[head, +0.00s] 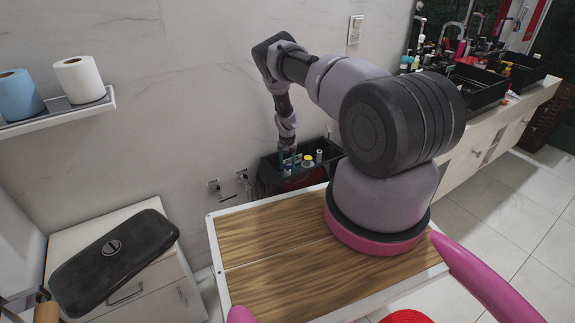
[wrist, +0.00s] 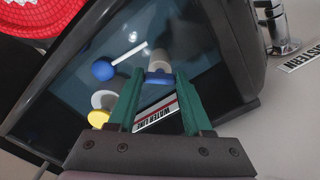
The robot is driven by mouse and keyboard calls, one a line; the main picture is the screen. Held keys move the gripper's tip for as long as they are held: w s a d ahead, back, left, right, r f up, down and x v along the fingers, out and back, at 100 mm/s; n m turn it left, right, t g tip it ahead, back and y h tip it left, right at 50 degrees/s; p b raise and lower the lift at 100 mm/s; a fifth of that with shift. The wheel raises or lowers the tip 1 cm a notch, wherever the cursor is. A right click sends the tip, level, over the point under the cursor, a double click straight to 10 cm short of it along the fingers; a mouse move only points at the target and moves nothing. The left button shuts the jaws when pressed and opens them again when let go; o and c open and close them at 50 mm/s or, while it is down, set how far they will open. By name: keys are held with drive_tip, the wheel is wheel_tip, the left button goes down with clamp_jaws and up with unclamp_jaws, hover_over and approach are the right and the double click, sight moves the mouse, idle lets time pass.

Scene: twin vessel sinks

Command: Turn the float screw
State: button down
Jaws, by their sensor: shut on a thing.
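The float screw (wrist: 158,60), a pale grey cylinder with a blue base, stands in the open black cistern, whose dark rim (wrist: 226,45) frames the wrist view. My gripper (wrist: 157,76) reaches down into the cistern, its two green fingers on either side of the screw, shut on it. In the head view my gripper (head: 288,161) is small at the cistern's left part, and the screw cannot be made out there. A blue float ball (wrist: 103,69) with a white rod lies left of the screw. A yellow part with a white ring (wrist: 103,99) is nearer the left finger.
A "WATER LINE" label (wrist: 156,115) shows between the fingers. A black lid (head: 115,262) lies on a white cabinet at left. Blue (head: 19,96) and white rolls (head: 79,79) stand on a shelf. Metal valves (head: 243,181) are on the wall beside the cistern.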

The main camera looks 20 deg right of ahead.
sight(287, 166)
drive_tip(key=shift+m, duration=1)
drive_tip(key=shift+c, duration=1.6)
unclamp_jaws()
wheel_tip(287, 166, up, 11)
